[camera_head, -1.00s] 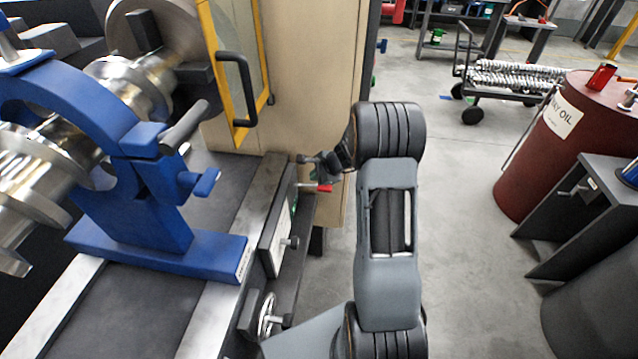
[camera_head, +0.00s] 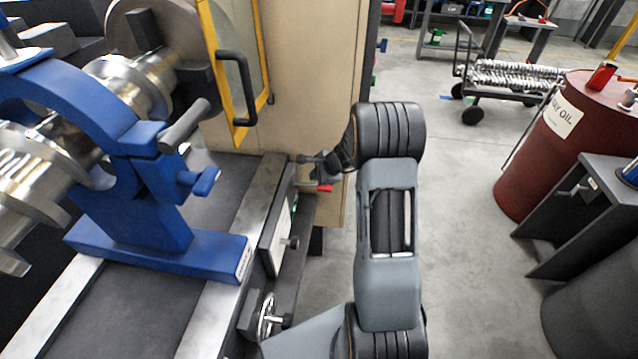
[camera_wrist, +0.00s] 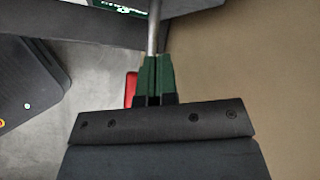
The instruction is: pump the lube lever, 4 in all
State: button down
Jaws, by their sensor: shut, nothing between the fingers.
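The lube lever has a thin metal rod and a red grip (camera_head: 324,188), sticking out from the right side of the machine bed. My gripper (camera_head: 322,174) is beside the machine's beige cabinet, close above the red grip. In the wrist view its green fingers (camera_wrist: 154,78) are shut together and empty. The metal rod (camera_wrist: 154,30) runs up from behind the fingertips there, and part of the red grip (camera_wrist: 131,88) shows left of the fingers. Whether the fingers touch the lever cannot be told. My wrist partly hides this area.
The beige cabinet (camera_head: 310,60) stands just behind my gripper. A handwheel (camera_head: 266,315) and a knob (camera_head: 291,243) are on the bed's side, nearer. A red oil barrel (camera_head: 560,140) stands far right.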

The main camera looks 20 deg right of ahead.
aim_at(316, 184)
jog(key=shift+f+b, duration=0.35)
jog(key=shift+s+d+f+b, duration=0.1)
jog(key=shift+d+f+b, duration=0.05)
jog(key=shift+f+b, duration=0.6)
jog(key=shift+d+f+b, duration=0.1)
jog(key=shift+f+b, duration=0.55)
jog(key=shift+f, duration=0.05)
dwell(1.4)
jog(key=shift+r, duration=0.1)
dwell(0.5)
jog(key=shift+a+r+p, duration=0.15)
jog(key=shift+r+p, duration=0.55)
jog(key=shift+r, duration=0.2)
jog(key=shift+a+r+p, duration=0.1)
jog(key=shift+r+p, duration=0.55)
jog(key=shift+r, duration=0.25)
jog(key=shift+w+r, duration=0.15)
jog(key=shift+w, duration=0.05)
jog(key=r+p, duration=0.2)
jog(key=r, duration=0.1)
jog(key=r+p, duration=0.1)
jog(key=shift+w+a+r+p, duration=0.15)
jog(key=shift+a+r+p, duration=0.15)
jog(key=shift+r+p, duration=0.1)
jog(key=shift+f, duration=0.1)
